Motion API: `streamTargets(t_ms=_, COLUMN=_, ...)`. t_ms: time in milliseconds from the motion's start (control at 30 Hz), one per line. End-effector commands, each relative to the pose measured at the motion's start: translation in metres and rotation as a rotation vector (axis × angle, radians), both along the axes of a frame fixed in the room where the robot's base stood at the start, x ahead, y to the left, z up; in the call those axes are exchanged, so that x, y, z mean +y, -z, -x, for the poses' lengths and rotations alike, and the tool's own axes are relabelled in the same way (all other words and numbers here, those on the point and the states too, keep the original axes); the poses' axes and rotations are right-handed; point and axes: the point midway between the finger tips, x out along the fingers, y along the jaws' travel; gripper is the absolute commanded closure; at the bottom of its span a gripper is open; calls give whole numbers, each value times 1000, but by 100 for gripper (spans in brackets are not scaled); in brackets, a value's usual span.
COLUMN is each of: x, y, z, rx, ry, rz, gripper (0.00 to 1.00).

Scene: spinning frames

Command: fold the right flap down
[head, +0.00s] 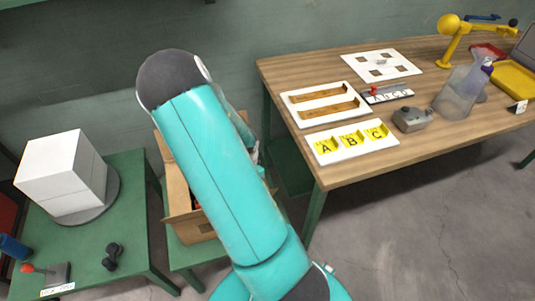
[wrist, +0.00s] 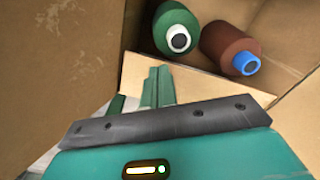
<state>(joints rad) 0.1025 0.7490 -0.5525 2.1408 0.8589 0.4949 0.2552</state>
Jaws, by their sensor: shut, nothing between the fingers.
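A cardboard box (head: 190,226) stands on a green stand in the head view, largely hidden behind my arm. A raised flap (head: 166,150) shows at its left; I cannot make out the right flap there. In the wrist view, a brown cardboard panel (wrist: 60,45) fills the left side and a paler cardboard strip (wrist: 205,86) lies behind my gripper; I cannot tell which flap either is. My gripper (wrist: 157,72) is shut and empty, its green fingers in front of the pale strip. Whether they touch it is unclear.
A wooden table (head: 345,170) with trays stands at the right. A green table (head: 128,195) with a white cube (head: 62,172) stands at the left.

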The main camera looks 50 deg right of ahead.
Motion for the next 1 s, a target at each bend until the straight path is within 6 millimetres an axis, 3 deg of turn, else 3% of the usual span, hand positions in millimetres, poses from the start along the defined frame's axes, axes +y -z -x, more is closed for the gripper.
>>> streamTargets(t_ms=600, x=-4, y=-59, z=-3, rx=-6, ry=1, rz=6, gripper=100)
streamTargets(t_ms=1000, x=-5, y=-65, z=-2, rx=-5, ry=3, rz=6, gripper=100)
